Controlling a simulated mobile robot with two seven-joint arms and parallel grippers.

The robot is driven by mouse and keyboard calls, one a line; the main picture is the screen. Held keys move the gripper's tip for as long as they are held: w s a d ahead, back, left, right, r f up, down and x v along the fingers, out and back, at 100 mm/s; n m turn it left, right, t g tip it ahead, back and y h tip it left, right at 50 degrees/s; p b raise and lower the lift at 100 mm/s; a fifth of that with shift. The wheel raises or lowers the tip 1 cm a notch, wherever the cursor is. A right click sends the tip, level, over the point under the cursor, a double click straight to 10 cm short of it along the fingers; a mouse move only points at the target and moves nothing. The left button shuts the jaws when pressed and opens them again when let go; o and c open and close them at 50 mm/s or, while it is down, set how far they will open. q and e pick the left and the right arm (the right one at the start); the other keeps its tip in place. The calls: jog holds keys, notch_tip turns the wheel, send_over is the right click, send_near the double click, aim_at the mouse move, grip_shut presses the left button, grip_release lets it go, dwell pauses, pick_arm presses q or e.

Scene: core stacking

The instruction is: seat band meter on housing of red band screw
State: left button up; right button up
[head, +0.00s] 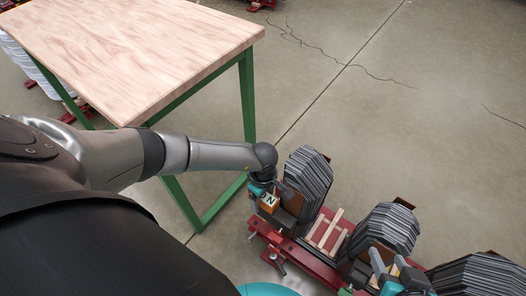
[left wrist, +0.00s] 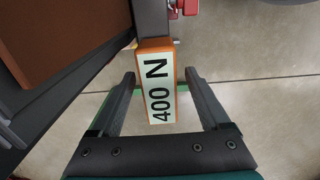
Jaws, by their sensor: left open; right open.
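The band meter (head: 268,202), an orange block with a pale face reading "400 N", is at the left end of the red stacking frame. It also shows in the left wrist view (left wrist: 160,90). My left gripper (head: 275,192) is open, with one finger on each side of the meter and gaps between. Its far end meets a dark grey bar (left wrist: 152,18); I cannot tell whether they are joined. A red part (left wrist: 292,2) shows at the top edge of that view; I cannot tell whether it is the band screw. My right gripper (head: 392,270) is open near the middle stack.
Grey laminated stacks (head: 308,180) stand along the red frame (head: 290,247), with pale wooden slats (head: 326,232) between two of them. A green-legged wooden table (head: 140,45) stands behind my left arm. The concrete floor (head: 400,110) beyond is largely clear.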

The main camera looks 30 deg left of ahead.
pick_arm(q)
notch_tip(320, 180, up, 15)
jog(key=p, duration=0.8)
jog(key=shift+f, duration=0.15)
